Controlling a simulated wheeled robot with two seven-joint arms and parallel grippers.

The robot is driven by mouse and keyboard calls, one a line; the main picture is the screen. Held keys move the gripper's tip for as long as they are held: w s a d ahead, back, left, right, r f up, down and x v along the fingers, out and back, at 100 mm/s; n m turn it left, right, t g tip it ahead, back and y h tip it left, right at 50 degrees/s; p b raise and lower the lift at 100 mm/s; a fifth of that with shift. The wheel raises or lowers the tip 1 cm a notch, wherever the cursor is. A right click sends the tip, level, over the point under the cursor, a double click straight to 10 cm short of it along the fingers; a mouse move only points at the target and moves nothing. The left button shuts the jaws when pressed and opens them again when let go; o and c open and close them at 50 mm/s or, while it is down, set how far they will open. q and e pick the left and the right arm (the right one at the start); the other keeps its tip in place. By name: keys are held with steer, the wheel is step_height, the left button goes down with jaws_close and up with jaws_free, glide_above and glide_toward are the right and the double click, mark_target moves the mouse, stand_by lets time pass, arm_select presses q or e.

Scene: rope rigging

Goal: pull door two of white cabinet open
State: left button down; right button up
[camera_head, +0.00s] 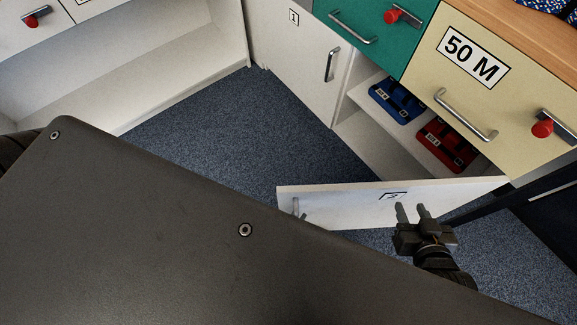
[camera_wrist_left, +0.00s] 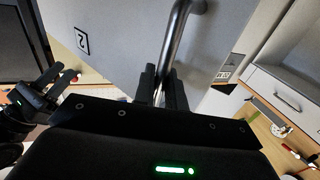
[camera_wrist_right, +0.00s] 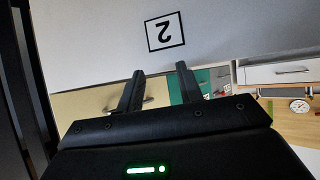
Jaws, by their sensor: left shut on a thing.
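Door two (camera_head: 345,198) of the white cabinet (camera_head: 310,40) stands swung well open, its outer face with the "2" label towards me; the label also shows in the right wrist view (camera_wrist_right: 165,31). Its metal handle (camera_head: 296,207) is near the free edge. In the left wrist view my left gripper (camera_wrist_left: 162,85) is shut on this handle (camera_wrist_left: 178,40). My dark body hides the left gripper in the head view. My right gripper (camera_head: 412,212) is open and empty in front of the door's outer face, near the label; whether it touches the door is unclear.
Door one (camera_head: 300,45) is closed. Teal (camera_head: 365,22) and cream (camera_head: 480,85) drawers sit above. Blue carpet (camera_head: 235,135) is clear between the cabinets.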

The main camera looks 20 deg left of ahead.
arm_select(q)
steer(key=shift+s+d, duration=0.1)
steer(key=shift+d, duration=0.05)
arm_select(e)
steer(key=shift+d+f, duration=0.1)
arm_select(q)
steer(key=c, duration=1.6)
jaws_free()
steer(key=shift+o, duration=0.2)
